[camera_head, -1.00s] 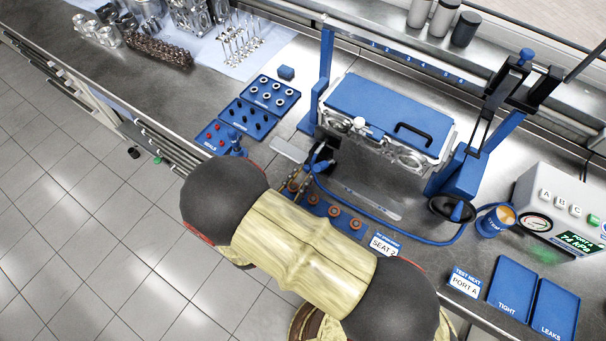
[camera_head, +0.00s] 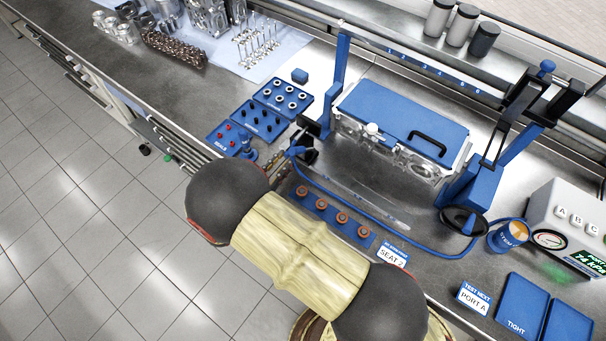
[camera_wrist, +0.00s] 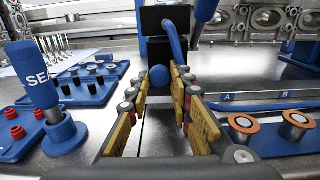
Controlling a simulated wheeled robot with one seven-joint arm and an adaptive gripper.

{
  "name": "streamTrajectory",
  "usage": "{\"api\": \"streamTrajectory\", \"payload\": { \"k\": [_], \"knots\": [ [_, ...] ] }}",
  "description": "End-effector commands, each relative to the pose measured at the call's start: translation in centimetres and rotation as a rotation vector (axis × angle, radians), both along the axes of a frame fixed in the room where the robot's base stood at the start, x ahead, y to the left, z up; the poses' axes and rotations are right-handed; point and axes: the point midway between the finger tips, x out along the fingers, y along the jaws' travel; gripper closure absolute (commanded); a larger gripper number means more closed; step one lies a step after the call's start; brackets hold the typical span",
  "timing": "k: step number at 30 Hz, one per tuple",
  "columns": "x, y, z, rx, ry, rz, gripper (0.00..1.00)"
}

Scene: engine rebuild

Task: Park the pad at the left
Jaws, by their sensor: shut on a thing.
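The black pad (camera_head: 309,127) stands at the left end of the fixture, beside the blue left post (camera_head: 334,90) and apart from the cylinder head (camera_head: 395,145). In the wrist view the black pad (camera_wrist: 158,50) is straight ahead, with a blue ball knob (camera_wrist: 159,78) on its near side. My gripper (camera_wrist: 162,85) has its fingers on either side of the knob and is shut on it. In the head view my gripper (camera_head: 289,156) is small and partly hidden by my arm. A blue hose (camera_head: 352,205) runs from near the pad along the bench front.
Seal trays (camera_head: 255,120) and a blue-handled seal tool (camera_wrist: 40,85) stand at the left. A rack of copper-topped parts (camera_head: 330,211) lies in front of the fixture. A second black pad (camera_head: 464,220) is at the right. Bare bench lies under the head.

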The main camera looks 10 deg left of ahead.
Motion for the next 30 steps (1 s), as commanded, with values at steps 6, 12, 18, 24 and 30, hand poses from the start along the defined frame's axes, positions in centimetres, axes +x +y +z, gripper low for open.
{"api": "streamTrajectory", "payload": {
  "k": [6, 12, 18, 24, 30],
  "knots": [
    [1.4, 3.3, -0.2, -0.001, 0.001, 0.000, 1.00],
    [1.5, 3.7, 0.0, -0.001, 0.001, 0.002, 1.00],
    [1.6, 3.8, 0.1, 0.003, 0.001, 0.004, 0.76],
    [1.5, 3.8, 0.0, 0.001, 0.001, 0.003, 0.65],
    [1.5, 3.7, 0.0, 0.000, 0.001, 0.001, 0.60]
  ]
}}
